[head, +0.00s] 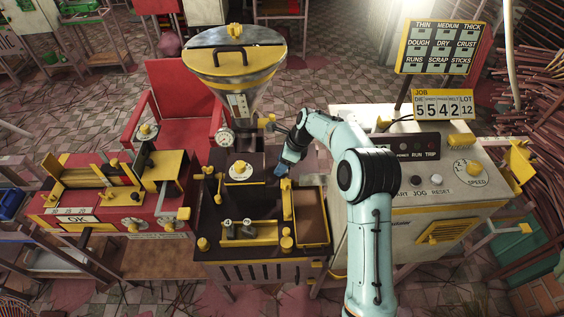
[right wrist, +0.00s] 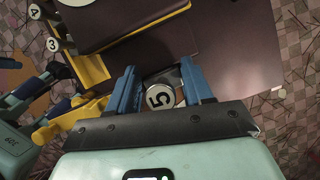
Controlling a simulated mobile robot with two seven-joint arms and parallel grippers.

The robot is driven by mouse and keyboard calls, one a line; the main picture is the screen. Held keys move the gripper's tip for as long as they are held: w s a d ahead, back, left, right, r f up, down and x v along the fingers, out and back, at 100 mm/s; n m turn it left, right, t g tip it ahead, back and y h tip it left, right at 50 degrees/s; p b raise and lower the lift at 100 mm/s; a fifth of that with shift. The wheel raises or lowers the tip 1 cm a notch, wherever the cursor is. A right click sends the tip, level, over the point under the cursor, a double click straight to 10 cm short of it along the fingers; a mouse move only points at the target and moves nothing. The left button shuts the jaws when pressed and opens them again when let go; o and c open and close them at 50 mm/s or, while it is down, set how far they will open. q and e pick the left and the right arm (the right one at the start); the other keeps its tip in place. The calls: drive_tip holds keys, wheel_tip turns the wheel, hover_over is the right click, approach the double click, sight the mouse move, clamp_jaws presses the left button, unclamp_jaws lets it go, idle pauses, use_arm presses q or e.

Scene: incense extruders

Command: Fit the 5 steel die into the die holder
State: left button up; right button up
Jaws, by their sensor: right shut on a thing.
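My right gripper (right wrist: 158,90) is shut on the 5 steel die (right wrist: 161,96), a short steel piece with a white round face marked 5. The die sits between the blue fingers. In the head view my right gripper (head: 281,170) is over the dark machine table, behind the brown yellow-rimmed tray, and the die is too small to make out there. I cannot tell for certain which part is the die holder. Other round pieces marked 4 (right wrist: 35,11) and 3 (right wrist: 54,45) stand by the yellow rack.
The steel hopper (head: 236,60) rises behind the table. A yellow rack (head: 250,233) with steel pieces is at the table's front, with the brown tray (head: 311,215) to its right. A white control cabinet (head: 440,215) stands right, a red machine (head: 120,222) left.

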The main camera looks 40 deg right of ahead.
drive_tip(key=shift+f, duration=0.15)
drive_tip(key=o, duration=1.5)
drive_tip(key=shift+f, duration=0.15)
drive_tip(key=shift+c, duration=0.2)
drive_tip(key=shift+s+a+f, duration=0.15)
use_arm(q)
drive_tip(key=shift+w+r+p, duration=0.55)
drive_tip(key=shift+w+r, duration=0.1)
drive_tip(key=shift+r, duration=0.15)
use_arm(e)
drive_tip(key=v, duration=1.4)
drive_tip(key=shift+w, duration=0.25)
